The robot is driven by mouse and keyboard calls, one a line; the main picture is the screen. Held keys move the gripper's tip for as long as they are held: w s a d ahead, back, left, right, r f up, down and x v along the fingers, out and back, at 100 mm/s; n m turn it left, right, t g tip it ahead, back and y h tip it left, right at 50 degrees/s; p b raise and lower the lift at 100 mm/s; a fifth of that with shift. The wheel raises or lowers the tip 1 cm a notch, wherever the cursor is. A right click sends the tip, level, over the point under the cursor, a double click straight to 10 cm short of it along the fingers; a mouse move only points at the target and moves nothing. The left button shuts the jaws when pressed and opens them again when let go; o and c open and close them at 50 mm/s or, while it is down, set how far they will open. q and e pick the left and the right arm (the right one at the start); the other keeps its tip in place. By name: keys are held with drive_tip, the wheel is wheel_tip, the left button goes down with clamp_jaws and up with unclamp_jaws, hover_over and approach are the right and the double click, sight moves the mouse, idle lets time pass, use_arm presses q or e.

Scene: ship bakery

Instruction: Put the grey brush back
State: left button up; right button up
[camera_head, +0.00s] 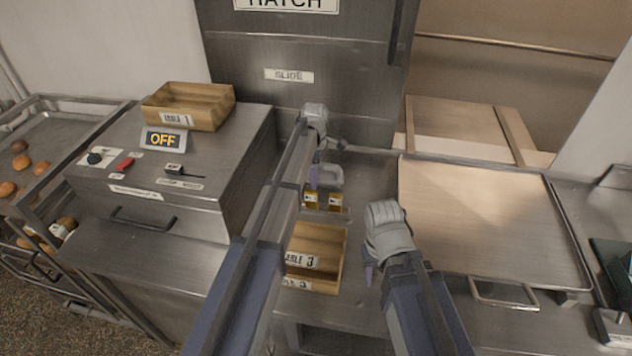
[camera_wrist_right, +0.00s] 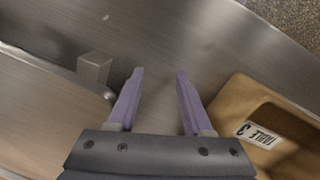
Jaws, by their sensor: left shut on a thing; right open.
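My left gripper (camera_head: 314,180) reaches down over the back of the middle counter in the head view. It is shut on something. A rounded grey piece (camera_head: 329,177) shows right beside its fingers; it looks like the grey brush, but the arm and fingers hide part of the grip. My right gripper (camera_head: 368,274) hangs over the counter between the wooden box and the large tray. In the right wrist view its two purple fingers (camera_wrist_right: 160,75) are apart with nothing between them.
A wooden box labelled Table 3 (camera_head: 318,244) stands in front of two small amber labelled blocks (camera_head: 323,201). The large tray (camera_head: 545,222) lies right. The Table 1 box (camera_head: 210,104) sits on the left machine, near the OFF sign (camera_head: 164,140). The steel hatch (camera_head: 300,75) rises behind.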

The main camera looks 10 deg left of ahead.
use_arm(q)
drive_tip(key=shift+f, duration=0.4)
use_arm(e)
drive_tip(key=shift+f, duration=0.4)
use_arm(q)
drive_tip(key=shift+f, duration=0.1)
use_arm(e)
drive_tip(key=shift+f, duration=0.15)
use_arm(q)
drive_tip(key=o, duration=1.2)
drive_tip(key=shift+o, duration=0.2)
wheel_tip(320, 180, up, 12)
drive_tip(key=p, duration=1.2)
drive_tip(key=shift+a+r, duration=0.1)
drive_tip(key=shift+r, duration=0.1)
use_arm(e)
wheel_tip(320, 180, up, 12)
